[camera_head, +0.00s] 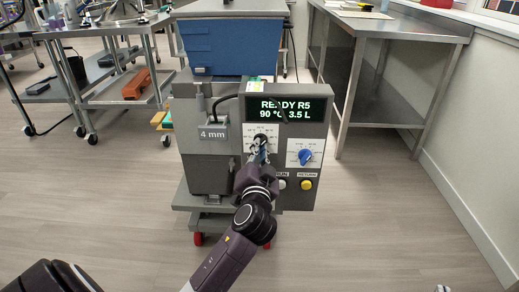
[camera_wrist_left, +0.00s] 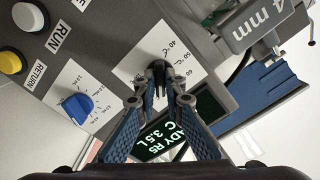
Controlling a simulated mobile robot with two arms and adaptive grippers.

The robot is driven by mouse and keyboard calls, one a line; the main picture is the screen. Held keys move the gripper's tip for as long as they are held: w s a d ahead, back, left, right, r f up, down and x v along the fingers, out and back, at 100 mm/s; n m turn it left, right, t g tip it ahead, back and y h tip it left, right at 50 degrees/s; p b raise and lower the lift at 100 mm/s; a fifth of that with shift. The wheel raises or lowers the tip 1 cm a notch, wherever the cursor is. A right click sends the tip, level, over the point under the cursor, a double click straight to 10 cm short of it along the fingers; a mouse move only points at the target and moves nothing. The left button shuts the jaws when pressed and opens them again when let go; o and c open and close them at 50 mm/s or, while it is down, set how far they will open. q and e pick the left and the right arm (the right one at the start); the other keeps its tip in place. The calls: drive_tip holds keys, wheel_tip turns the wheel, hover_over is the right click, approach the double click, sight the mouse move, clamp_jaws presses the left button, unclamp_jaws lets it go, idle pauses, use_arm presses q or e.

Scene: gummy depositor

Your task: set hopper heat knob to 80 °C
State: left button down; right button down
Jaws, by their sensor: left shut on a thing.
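The depositor's control panel (camera_head: 315,130) faces me. Its display (camera_head: 287,109) reads "READY R5", "90 °C 3.5 L". The hopper heat knob (camera_wrist_left: 157,68) is dark and sits on a white dial plate (camera_wrist_left: 180,50) with temperature marks; 40, 50 and 60 °C are legible in the left wrist view. My left gripper (camera_head: 258,150) is at this knob, its two fingers (camera_wrist_left: 159,88) shut on it. The fingers hide much of the knob and part of the dial, so I cannot tell where its pointer stands.
A blue knob (camera_head: 305,157) on a second dial is just right of my gripper. Below are a white RUN button (camera_head: 281,184) and a yellow RETURN button (camera_head: 306,185). The blue hopper (camera_head: 232,48) is above. A steel table (camera_head: 405,28) stands right; the floor in front is clear.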

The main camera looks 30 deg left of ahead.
use_arm(q)
drive_tip(key=shift+f, duration=0.1)
drive_tip(key=c, duration=2)
unclamp_jaws()
drive_tip(key=v, duration=1.2)
